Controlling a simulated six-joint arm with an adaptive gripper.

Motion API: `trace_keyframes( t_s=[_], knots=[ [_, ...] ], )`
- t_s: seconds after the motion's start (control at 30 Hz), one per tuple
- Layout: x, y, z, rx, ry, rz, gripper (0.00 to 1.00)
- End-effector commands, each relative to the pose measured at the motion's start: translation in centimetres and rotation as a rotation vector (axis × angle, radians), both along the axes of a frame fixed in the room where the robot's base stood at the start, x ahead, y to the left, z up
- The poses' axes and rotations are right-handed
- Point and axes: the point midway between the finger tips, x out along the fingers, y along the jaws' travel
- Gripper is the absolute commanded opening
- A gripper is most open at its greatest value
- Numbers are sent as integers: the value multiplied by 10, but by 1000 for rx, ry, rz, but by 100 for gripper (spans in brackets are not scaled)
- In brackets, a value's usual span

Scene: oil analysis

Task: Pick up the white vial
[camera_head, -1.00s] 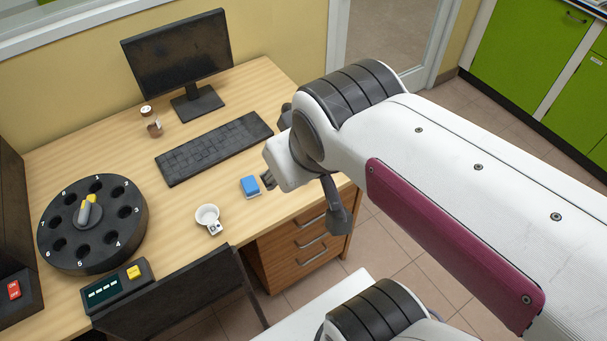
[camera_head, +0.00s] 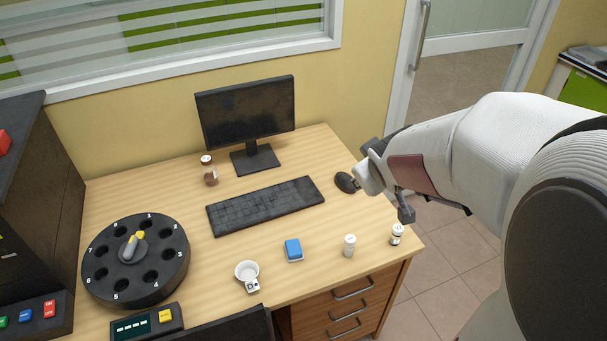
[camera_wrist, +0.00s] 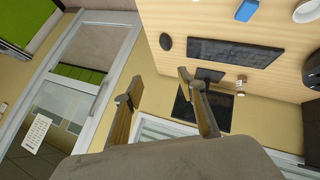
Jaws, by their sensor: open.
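Two small vials stand upright on the front right of the desk in the head view. One is a white vial (camera_head: 349,246). The other, a white-capped vial with dark markings (camera_head: 397,234), stands to its right near the desk corner. Neither shows in the wrist view. My gripper (camera_wrist: 159,84) is open, its two fingers spread with nothing between them. In the head view, my wrist end is over the desk's right edge, behind the vials and apart from them.
The desk (camera_head: 325,217) also holds a blue block (camera_head: 293,250), a white cup (camera_head: 246,270), a keyboard (camera_head: 265,206), a mouse (camera_head: 346,182), a monitor (camera_head: 246,108), a brown jar (camera_head: 210,175) and a black numbered carousel (camera_head: 163,278). A chair back (camera_head: 230,328) stands at the front.

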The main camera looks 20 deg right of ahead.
Motion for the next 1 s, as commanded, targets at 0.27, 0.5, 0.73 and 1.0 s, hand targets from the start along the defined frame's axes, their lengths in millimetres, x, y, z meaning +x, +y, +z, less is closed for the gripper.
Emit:
trace_keyframes(
  t_s=[0.27,0.5,0.73,1.0],
  knots=[
    [28,-36,-34,-40,-11,73,40],
    [46,-59,-67,-49,-30,150,40],
    [56,-75,-102,-35,-56,226,40],
    [59,-85,-145,10,-102,315,40]
  ],
)
